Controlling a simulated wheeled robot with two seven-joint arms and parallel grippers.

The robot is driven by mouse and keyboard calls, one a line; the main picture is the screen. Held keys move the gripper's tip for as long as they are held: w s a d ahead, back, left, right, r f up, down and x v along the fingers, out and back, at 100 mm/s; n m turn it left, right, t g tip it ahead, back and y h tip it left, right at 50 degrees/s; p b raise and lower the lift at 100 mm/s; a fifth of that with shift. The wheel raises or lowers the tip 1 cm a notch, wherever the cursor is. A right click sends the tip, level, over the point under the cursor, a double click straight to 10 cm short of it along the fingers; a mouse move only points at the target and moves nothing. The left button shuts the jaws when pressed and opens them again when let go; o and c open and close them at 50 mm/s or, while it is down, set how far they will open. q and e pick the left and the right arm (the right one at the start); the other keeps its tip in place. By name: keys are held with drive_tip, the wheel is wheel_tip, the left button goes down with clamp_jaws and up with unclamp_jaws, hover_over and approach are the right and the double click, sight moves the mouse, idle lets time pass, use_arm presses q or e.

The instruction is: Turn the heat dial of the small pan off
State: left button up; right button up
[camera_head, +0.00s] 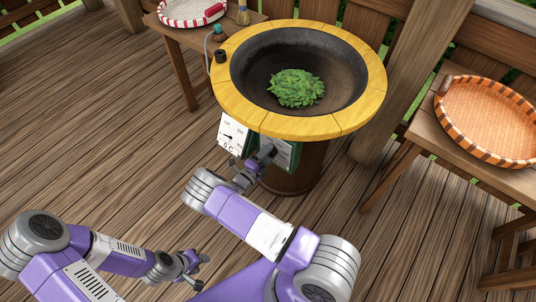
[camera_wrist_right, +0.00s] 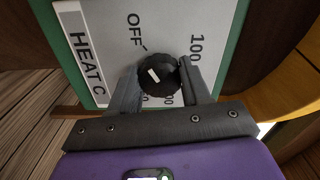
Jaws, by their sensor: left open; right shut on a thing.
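The pan (camera_head: 345,75) is a dark bowl with a yellow rim, with green leaves (camera_head: 297,88) in it. The heat panel (camera_head: 287,152) is below its front rim, green-edged and white, partly hidden by my right arm. In the right wrist view the black heat dial (camera_wrist_right: 168,83) has a white mark. The mark slants toward the upper left; I cannot tell whether it lines up exactly with OFF. My right gripper (camera_head: 264,160) is shut on the dial, one finger on each side. My left gripper (camera_head: 196,268) is open and empty, low over the floor.
A gauge panel (camera_head: 233,134) reading 0 C hangs left of the heat panel. A side table with an orange woven tray (camera_head: 487,122) stands right. Another table at the back left holds a white tray (camera_head: 190,10) and a small brush. The wooden floor at left is clear.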

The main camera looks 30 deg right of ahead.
drive_tip(key=shift+n, duration=0.7)
drive_tip(key=o, duration=1.1)
drive_tip(key=shift+c, duration=0.2)
drive_tip(key=shift+a, duration=0.1)
drive_tip(key=p+v, duration=0.1)
drive_tip(key=v, duration=0.6)
drive_tip(key=shift+a+p, duration=0.2)
drive_tip(key=shift+p, duration=0.1)
drive_tip(key=shift+s, duration=0.15)
